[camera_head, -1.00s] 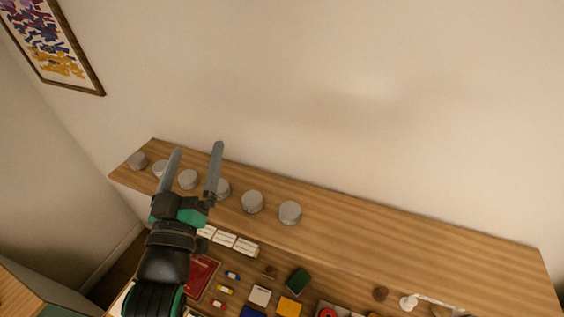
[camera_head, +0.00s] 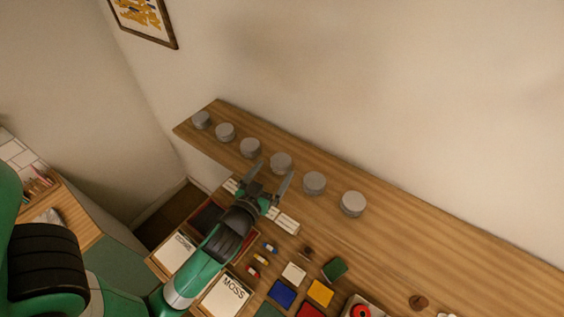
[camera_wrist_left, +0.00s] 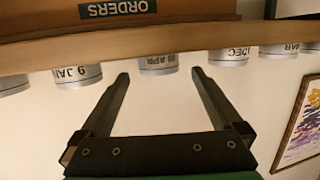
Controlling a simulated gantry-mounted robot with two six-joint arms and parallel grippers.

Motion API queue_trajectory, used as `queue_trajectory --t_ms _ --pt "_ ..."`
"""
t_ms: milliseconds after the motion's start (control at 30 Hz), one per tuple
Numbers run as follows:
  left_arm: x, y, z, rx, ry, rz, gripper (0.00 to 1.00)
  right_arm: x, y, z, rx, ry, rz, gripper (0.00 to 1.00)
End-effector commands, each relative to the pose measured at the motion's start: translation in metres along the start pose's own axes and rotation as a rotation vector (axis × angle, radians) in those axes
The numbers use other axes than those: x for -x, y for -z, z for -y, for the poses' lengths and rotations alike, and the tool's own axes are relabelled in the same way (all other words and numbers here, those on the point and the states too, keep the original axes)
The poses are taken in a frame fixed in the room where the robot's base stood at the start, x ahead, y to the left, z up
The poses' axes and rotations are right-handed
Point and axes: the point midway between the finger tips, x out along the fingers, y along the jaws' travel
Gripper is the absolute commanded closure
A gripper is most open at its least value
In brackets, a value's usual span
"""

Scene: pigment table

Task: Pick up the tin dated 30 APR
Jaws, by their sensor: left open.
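The tin reading "APR" (camera_wrist_left: 158,64) stands on the shelf, upside down in the left wrist view, between my open fingers' line of reach; its day number is blurred. By its place in the row it is the fourth grey tin from the left (camera_head: 281,161) in the head view. My left gripper (camera_head: 270,170) is open and empty at the shelf's front edge, with its fingertips (camera_wrist_left: 161,73) pointing at this tin, one to each side in the wrist view. Contact cannot be seen. My right gripper is not in view.
An "ORDERS" label (camera_wrist_left: 117,9) shows in the wrist view. Below lie a red-edged tray, a MOSS card (camera_head: 228,292) and coloured blocks.

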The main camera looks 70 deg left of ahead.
Motion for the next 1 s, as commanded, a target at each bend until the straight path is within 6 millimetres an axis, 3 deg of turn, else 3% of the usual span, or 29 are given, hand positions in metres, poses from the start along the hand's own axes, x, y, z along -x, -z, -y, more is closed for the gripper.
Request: queue_trajectory --t_ms 100,400,700,933,1000 --pt "-0.022 0.003 0.001 0.001 0.003 0.000 0.00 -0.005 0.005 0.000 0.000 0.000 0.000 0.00" --pt "-0.040 0.001 -0.001 0.001 0.000 0.001 0.00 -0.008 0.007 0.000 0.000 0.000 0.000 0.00" --pt "-0.084 0.001 -0.002 0.001 0.000 -0.001 0.00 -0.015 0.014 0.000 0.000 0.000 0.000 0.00" --pt "-0.086 -0.001 -0.002 0.001 -0.001 -0.001 0.00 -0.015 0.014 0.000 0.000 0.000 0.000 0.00" --pt "-0.086 -0.001 -0.002 0.001 -0.001 -0.001 0.11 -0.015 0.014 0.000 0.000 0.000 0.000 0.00"
